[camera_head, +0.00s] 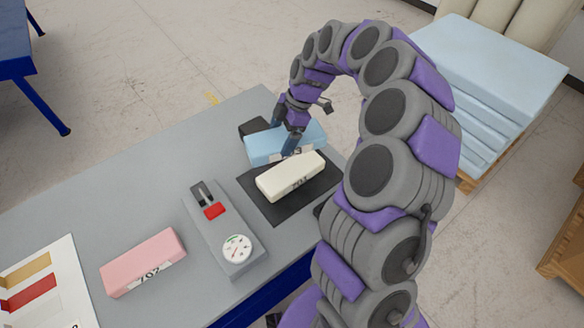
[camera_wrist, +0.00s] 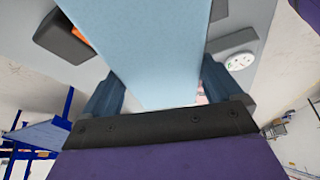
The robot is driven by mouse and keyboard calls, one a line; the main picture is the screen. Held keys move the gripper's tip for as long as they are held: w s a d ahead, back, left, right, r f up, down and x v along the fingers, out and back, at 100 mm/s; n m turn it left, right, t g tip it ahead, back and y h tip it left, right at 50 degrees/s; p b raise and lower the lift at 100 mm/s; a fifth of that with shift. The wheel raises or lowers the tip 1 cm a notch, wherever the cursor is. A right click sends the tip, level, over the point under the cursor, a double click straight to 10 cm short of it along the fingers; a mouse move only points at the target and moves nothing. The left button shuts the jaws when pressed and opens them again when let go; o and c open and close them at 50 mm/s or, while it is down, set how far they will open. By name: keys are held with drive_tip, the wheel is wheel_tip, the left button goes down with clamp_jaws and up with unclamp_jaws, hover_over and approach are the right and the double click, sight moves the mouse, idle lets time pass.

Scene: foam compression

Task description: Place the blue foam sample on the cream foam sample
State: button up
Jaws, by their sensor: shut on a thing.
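The blue foam sample (camera_head: 264,148) is a light blue block held in my gripper (camera_head: 291,142), just behind the cream foam sample. In the wrist view the blue block (camera_wrist: 160,45) fills the space between the two fingers of my gripper (camera_wrist: 160,88).
A grey device with a red part and a dial (camera_head: 237,249) stands left of the mat. A pink labelled block (camera_head: 143,262) and a colour sample sheet (camera_head: 66,282) lie farther left. A dark object (camera_head: 253,128) sits behind the blue block. The table's back left is clear.

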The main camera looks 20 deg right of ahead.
drive_tip(key=shift+s+d+n+g, duration=0.35)
drive_tip(key=shift+d+n+g, duration=0.25)
drive_tip(key=shift+n, duration=0.6)
drive_tip(key=shift+s+f+n, duration=0.25)
drive_tip(key=shift+n, duration=0.15)
drive_tip(key=shift+f, duration=0.35)
hover_over(288, 175)
wheel_tip(288, 175, down, 6)
drive_tip(key=f, duration=0.1)
drive_tip(key=f+b, duration=0.1)
drive_tip(key=f, duration=0.1)
drive_tip(key=shift+d, duration=0.2)
drive_tip(key=shift+a, duration=0.1)
drive_tip(key=shift+f, duration=0.1)
drive_tip(key=o, duration=0.7)
